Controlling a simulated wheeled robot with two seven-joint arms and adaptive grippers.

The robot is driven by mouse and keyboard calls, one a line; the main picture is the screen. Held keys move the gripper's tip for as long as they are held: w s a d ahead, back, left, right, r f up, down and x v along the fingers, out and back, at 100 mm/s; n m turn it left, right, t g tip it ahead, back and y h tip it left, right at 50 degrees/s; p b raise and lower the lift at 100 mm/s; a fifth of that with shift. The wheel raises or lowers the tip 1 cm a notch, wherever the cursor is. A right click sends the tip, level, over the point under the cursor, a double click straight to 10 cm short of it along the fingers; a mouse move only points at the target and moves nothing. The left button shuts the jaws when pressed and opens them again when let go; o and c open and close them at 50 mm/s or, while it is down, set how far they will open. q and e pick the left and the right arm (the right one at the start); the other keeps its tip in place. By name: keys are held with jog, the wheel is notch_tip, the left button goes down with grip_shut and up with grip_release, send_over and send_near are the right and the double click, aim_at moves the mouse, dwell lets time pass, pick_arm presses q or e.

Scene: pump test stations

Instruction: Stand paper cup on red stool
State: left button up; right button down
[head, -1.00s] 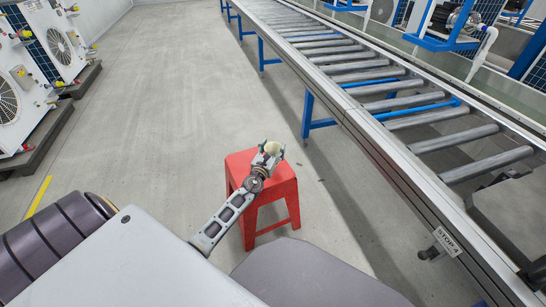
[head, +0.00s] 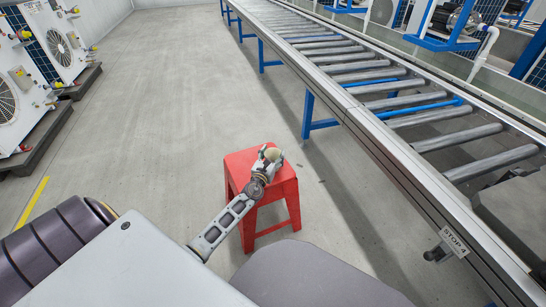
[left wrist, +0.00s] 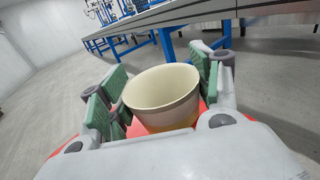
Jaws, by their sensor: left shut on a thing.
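The paper cup (left wrist: 163,97) is cream-coloured and upright in the left wrist view, its open mouth facing up. My left gripper (head: 270,154) is shut on it, with green finger pads (left wrist: 108,100) on both sides of the cup. In the head view the cup (head: 273,154) shows small between the fingers, over the seat of the red stool (head: 240,167). Red of the stool also shows beneath the cup in the left wrist view (left wrist: 68,147). I cannot tell whether the cup's base touches the seat. My right gripper is not in view.
A roller conveyor (head: 385,110) on blue legs runs along the right, with a STOP 4 sign (head: 454,241) at its near end. White fan units (head: 45,45) stand at the left. The grey floor (head: 170,110) between is open.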

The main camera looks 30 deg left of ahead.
pick_arm(q)
jog(key=shift+f, duration=0.2)
dwell(0.5)
jog(key=o, duration=0.7)
jog(key=shift+r, duration=0.2)
